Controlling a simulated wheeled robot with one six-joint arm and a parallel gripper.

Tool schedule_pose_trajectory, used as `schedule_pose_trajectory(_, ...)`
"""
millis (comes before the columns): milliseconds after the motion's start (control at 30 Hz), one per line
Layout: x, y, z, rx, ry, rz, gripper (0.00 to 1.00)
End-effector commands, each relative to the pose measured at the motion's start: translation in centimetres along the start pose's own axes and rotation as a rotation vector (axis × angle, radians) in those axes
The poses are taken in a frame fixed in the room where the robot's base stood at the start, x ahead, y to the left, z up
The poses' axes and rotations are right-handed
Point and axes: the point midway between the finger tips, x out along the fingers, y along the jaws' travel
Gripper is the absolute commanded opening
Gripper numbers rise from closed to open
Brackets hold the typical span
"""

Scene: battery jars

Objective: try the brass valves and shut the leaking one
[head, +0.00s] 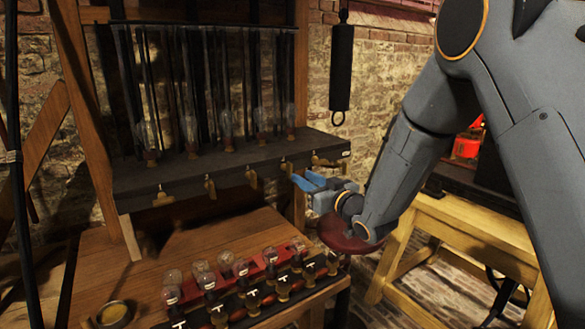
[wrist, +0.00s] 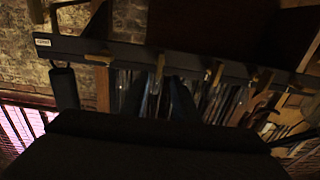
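Several brass valves line the front edge of a dark shelf (head: 235,165). From the left they include a first valve (head: 163,197), a second (head: 210,187), a third (head: 251,177), a fourth (head: 286,168) and, near the white label, a rightmost one (head: 322,161). My blue gripper (head: 304,180) is just below and in front of the fourth valve. In the wrist view the dark fingers (wrist: 157,95) look apart, with that valve's handle (wrist: 158,70) above and between their tips; contact cannot be told. The rightmost valve (wrist: 98,59) shows to the left there. No leak is discernible.
Glass vessels (head: 190,130) stand on the shelf. Below, a red-and-black rack (head: 222,300) holds several glass bulbs on a wooden bench (head: 140,275). A dark cylinder (head: 341,70) hangs on the wall. A wooden table (head: 470,235) stands at right.

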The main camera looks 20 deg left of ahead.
Motion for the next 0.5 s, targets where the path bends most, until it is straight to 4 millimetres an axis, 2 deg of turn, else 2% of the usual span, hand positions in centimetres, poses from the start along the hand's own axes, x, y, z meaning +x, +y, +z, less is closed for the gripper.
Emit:
schedule_pose_trajectory(300,4.7,-0.1,-0.1,0.000,-0.002,0.001,0.27)
schedule_pose_trajectory(500,6.6,0.0,-0.1,0.000,-0.002,0.002,0.27)
